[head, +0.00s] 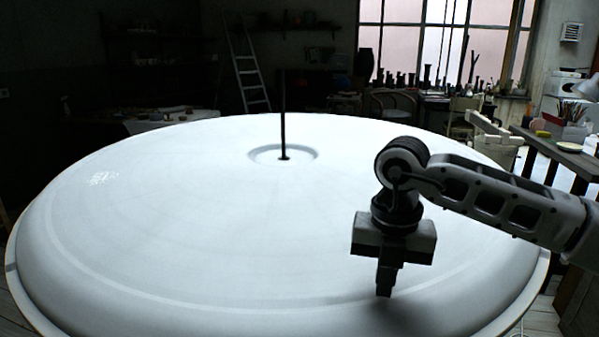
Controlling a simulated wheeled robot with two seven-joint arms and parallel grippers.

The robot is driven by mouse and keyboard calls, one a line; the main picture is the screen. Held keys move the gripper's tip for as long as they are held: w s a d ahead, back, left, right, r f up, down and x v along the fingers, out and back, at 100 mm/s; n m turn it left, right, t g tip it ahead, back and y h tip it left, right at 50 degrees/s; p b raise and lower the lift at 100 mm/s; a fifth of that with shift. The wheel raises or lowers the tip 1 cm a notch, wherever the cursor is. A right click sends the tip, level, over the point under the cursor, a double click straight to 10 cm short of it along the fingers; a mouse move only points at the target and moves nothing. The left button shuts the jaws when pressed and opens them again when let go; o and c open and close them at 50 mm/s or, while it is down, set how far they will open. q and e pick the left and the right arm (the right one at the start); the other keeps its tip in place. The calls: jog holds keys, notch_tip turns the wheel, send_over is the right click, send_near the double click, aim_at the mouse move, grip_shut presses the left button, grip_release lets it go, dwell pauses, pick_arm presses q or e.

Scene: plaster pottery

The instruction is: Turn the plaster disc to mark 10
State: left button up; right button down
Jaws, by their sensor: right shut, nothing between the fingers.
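The plaster disc (200,220) is a large white round slab that fills most of the head view. A thin dark upright rod (283,115) stands in the shallow round recess at its middle. A small pale speckled patch (103,179) shows on its left side. I cannot read any numbered mark on it. My right gripper (384,293) points down over the front right part of the disc, shut and empty. Its fingertips are at or just above the surface; I cannot tell whether they touch. My left gripper is not in view.
A wooden side table (570,158) with jars and papers stands at the right, close to my right arm. A ladder (248,65), a chair and a cluttered bench are in the dark background. The disc's top is clear apart from the rod.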

aim_at(329, 307)
jog(key=shift+s+f+b, duration=0.1)
jog(key=shift+f+b, duration=0.25)
jog(key=shift+f, duration=0.15)
jog(key=shift+s+a+f, duration=0.15)
jog(key=shift+s+a, duration=0.05)
jog(key=shift+a, duration=0.5)
jog(key=shift+s+a, duration=0.25)
jog(key=shift+a, duration=0.85)
jog(key=shift+s+a, duration=0.2)
jog(key=shift+a, duration=0.9)
jog(key=shift+s+a, duration=0.15)
jog(key=shift+a, duration=1.25)
jog(key=shift+d, duration=0.1)
